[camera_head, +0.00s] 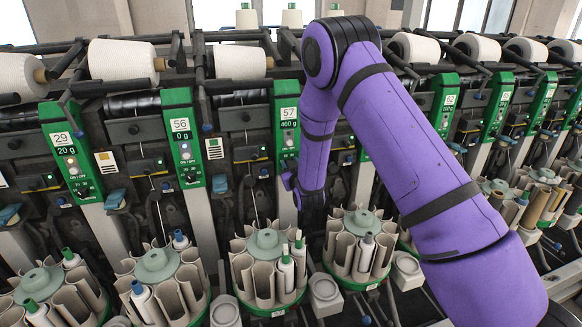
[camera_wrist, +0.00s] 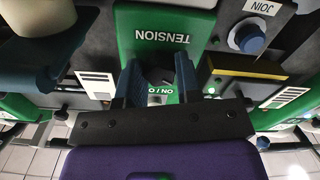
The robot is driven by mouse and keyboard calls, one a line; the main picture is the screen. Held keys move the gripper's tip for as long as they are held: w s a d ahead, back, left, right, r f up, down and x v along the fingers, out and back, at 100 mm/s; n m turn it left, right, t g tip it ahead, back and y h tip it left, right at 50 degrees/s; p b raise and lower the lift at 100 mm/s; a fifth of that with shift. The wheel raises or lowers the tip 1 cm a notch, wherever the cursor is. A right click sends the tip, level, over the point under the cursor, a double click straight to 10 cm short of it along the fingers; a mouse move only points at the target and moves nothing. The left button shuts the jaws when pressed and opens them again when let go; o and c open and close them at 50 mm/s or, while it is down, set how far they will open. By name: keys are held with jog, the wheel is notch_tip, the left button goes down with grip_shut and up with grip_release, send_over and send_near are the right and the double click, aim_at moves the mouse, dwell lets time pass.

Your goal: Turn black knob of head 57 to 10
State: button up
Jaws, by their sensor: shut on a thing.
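The green panel of head 57 (camera_head: 287,115) stands left of my purple arm in the head view. Its upper labels read 57 and 460 g, and its lower part is partly hidden by my gripper. In the wrist view the same panel (camera_wrist: 165,28) shows the word TENSION upside down. The black knob (camera_wrist: 157,73) sits just below that word, between the two blue-grey fingers of my gripper (camera_wrist: 158,84). The fingers are shut on the knob, one at each side. The knob's scale and pointer are hidden or too dark to read.
In the wrist view, a blue button marked JOIN (camera_wrist: 249,40) and a yellow-edged box (camera_wrist: 243,66) lie right of the fingers. In the head view, head 56 (camera_head: 182,135) stands to the left. A round bobbin magazine (camera_head: 267,268) stands below head 57.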

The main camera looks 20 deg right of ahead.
jog(key=shift+n, duration=1.6)
jog(key=o, duration=0.9)
jog(key=shift+s, duration=0.1)
jog(key=s, duration=1)
jog(key=shift+s, duration=0.35)
